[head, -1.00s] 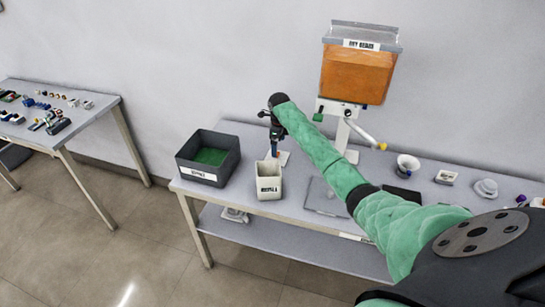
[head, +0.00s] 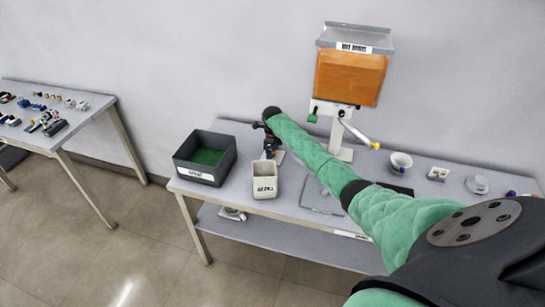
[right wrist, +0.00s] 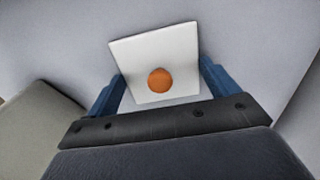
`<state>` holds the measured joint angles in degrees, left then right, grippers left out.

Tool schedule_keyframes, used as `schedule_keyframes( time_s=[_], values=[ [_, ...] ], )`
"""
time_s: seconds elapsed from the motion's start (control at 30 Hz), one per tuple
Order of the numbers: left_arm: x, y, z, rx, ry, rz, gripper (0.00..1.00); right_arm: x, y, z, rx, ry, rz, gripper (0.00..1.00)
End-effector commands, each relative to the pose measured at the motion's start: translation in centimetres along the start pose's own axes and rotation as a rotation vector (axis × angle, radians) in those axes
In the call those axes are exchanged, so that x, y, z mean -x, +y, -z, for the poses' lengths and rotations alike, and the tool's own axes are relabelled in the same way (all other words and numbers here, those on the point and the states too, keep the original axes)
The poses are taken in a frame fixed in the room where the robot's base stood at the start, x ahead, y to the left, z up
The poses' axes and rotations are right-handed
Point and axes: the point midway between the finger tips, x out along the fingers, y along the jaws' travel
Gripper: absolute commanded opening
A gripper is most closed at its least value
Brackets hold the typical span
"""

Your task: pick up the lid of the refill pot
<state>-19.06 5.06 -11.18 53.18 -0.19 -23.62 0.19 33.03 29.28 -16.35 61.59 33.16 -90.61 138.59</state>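The lid is a flat white square with a round orange knob (right wrist: 160,80); I see the lid (right wrist: 150,50) in the right wrist view, lying on the grey table. In the head view, only a pale edge of the lid (head: 280,157) shows beside my right gripper (head: 269,154). That gripper is open, pointing down over the lid, its blue fingers apart on either side of the knob, with nothing visibly held. A cream, open-topped square pot (head: 265,190) stands just in front; its label is too small to read. My left gripper is out of view.
A dark bin (head: 220,167) with a green inside stands left of the pot. An orange hopper on a white stand (head: 349,77) rises behind my right arm. A white cup (head: 400,162) and small parts lie at the right. A second table (head: 60,135) is far left.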

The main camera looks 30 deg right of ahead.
Motion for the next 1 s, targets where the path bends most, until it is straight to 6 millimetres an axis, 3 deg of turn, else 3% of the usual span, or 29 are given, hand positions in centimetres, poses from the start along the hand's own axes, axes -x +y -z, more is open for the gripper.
schedule_keyframes(
  time_s=[0.03, 0.1, 0.47, 0.57, 0.73, 1.0],
  values=[
    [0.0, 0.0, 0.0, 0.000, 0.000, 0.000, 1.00, 0.0, 0.0, 0.0, 0.000, 0.000, 0.000, 0.76],
    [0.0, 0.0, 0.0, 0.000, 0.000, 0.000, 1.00, 0.0, 0.0, 0.0, 0.000, 0.000, 0.000, 0.63],
    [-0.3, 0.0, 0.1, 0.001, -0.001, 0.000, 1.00, 0.6, 0.0, -0.1, 0.001, -0.002, 0.002, 0.63],
    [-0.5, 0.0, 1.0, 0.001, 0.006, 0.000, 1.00, 1.8, -0.1, -0.1, 0.001, -0.003, 0.003, 0.63],
    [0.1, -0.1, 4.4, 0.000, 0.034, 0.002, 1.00, 4.9, 0.0, -0.1, 0.001, -0.003, 0.003, 0.63],
    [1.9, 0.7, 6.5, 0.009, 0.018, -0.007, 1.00, 8.9, 0.0, -0.1, 0.001, -0.002, 0.001, 0.63]
  ],
)
